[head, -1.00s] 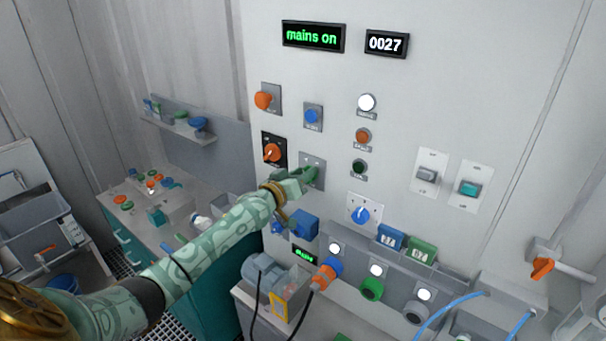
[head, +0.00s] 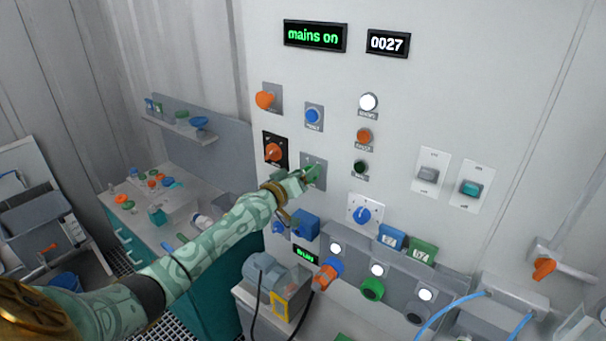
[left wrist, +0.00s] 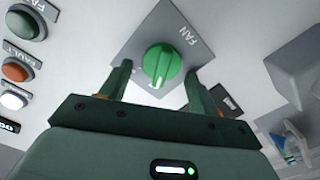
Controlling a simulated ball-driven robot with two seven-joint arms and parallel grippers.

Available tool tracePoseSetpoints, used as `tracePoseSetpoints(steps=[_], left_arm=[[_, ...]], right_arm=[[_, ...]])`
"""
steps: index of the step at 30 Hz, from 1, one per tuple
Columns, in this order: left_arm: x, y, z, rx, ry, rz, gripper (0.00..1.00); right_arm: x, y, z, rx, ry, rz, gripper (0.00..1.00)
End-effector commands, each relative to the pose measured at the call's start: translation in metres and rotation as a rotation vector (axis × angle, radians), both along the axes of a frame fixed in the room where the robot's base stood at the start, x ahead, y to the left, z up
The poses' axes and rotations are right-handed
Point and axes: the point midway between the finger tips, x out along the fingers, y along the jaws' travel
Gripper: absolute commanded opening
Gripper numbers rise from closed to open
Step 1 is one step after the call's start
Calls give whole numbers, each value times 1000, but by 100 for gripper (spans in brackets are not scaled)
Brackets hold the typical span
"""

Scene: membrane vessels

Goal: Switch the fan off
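The fan switch is a round green knob (left wrist: 161,65) on a grey plate labelled FAN (left wrist: 188,36), set in the white wall panel. In the head view the grey plate (head: 320,183) shows low on the panel, with the green knob mostly behind my gripper. My left gripper (left wrist: 158,74) is open, with one finger on each side of the knob. The knob sits between and slightly beyond the fingertips; I cannot tell whether they touch it. In the head view my left gripper (head: 298,181) reaches the panel from the left. My right gripper is not in view.
A blue knob (head: 361,215) is lower right. A display (head: 315,36) reads "mains on". Indicator lamps (head: 364,136) stand to the right. A blue box (head: 305,224) sits just below my gripper.

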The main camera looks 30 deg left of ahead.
Motion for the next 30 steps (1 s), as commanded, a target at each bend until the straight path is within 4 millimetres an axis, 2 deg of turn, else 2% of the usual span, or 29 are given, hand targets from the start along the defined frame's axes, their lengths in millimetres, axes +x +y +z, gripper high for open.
tracePoseSetpoints(steps=[7,11,16,24,30], left_arm=[[-2,0,0,1,-1,-1,62],[-16,1,1,-1,2,-1,62],[-56,4,1,1,3,-1,62],[-127,10,-2,1,2,0,62],[-156,12,-1,0,1,-1,62]], right_arm=[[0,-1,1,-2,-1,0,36],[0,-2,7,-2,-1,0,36],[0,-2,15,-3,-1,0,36],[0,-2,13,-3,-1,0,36],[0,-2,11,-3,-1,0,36]])
